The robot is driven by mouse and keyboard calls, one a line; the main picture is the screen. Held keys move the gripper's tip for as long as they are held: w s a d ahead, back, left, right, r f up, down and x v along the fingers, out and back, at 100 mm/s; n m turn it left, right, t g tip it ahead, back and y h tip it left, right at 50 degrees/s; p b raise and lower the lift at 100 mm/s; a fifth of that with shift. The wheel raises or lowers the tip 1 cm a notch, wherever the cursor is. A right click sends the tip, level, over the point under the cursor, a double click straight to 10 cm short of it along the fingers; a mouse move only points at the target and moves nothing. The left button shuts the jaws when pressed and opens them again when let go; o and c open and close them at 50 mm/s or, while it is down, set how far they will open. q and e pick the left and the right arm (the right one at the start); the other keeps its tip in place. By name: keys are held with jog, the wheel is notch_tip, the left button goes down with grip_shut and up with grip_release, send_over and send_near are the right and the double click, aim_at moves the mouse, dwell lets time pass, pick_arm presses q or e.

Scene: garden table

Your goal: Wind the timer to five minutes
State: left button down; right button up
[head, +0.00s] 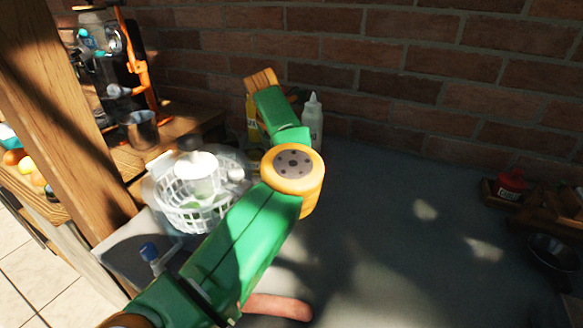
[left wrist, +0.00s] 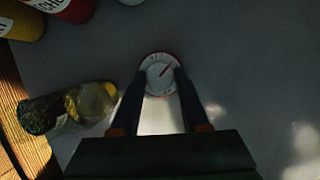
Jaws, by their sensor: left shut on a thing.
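The timer (left wrist: 158,74) is a small round white dial with a red rim and a red pointer slanting to the upper right, in the left wrist view. Its scale marks are too small to read. My left gripper (left wrist: 161,77) has its two dark fingers closed on either side of the dial's middle. In the head view my green left arm reaches across from the lower left; the timer and left fingertips cannot be made out there. My right gripper shows in neither view.
A clear bowl with a white basket (head: 190,205) stands left of my arm. A white squeeze bottle (head: 312,120) stands near the brick wall. The grey tabletop right of my arm is mostly clear.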

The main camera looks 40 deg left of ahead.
pick_arm(q)
jog(key=shift+a+m+h, duration=0.1)
jog(key=shift+m+h, duration=0.3)
jog(key=shift+m, duration=0.6)
jog(key=shift+r+m+h+p, duration=0.25)
jog(key=shift+m+p, duration=0.25)
jog(key=shift+m, duration=0.3)
jog(key=shift+a+m+h+p, duration=0.1)
jog(key=shift+m+h+p, duration=0.35)
jog(key=shift+m+p, duration=0.55)
jog(key=shift+f+m+g+h+p, duration=0.2)
jog(key=shift+m+g+h+p, duration=0.1)
jog(key=shift+m+p, duration=0.5)
jog(key=shift+c, duration=2)
grip_release()
jog(key=shift+w+f, duration=0.1)
